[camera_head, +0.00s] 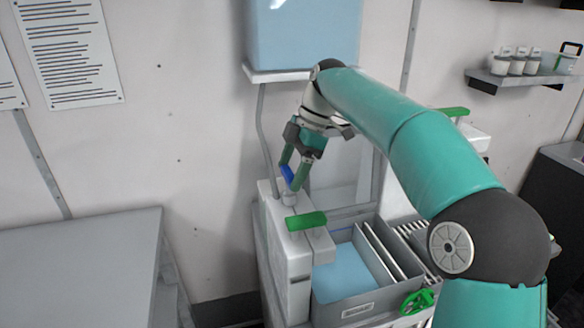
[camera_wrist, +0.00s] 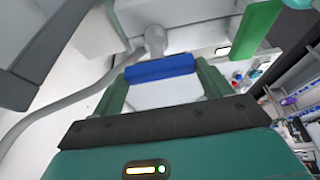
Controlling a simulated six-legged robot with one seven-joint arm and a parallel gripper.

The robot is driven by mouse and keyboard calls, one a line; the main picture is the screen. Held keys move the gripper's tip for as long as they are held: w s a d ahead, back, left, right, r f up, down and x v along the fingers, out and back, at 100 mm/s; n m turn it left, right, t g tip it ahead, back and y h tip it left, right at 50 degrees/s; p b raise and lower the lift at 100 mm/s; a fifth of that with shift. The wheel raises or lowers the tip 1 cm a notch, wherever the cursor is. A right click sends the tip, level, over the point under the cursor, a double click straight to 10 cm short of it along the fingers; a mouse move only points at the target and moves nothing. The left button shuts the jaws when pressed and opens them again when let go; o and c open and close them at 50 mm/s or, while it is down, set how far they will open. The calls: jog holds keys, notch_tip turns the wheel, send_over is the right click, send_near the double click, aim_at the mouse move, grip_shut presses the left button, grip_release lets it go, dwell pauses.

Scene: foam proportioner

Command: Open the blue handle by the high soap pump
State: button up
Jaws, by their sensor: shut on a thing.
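The blue handle (camera_head: 287,174) sits on top of the white pump unit (camera_head: 287,245), below the light-blue tank on the wall. My gripper (camera_head: 295,172) reaches down to it from above, its fingers on either side of the handle. In the wrist view the blue handle (camera_wrist: 160,67) spans the gap between the two green fingers of my gripper (camera_wrist: 160,80). The gripper is shut on the handle. A grey hose (camera_wrist: 75,88) runs to the fitting beside it.
A green handle (camera_head: 306,221) lies just in front of the blue one. A grey bin (camera_head: 345,309) with light-blue contents and a green valve wheel (camera_head: 417,301) are below right. The light-blue tank (camera_head: 302,32) on its shelf hangs above. A grey table (camera_head: 85,265) is at left.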

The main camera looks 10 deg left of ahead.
jog(key=shift+r, duration=0.1)
jog(key=o, duration=1)
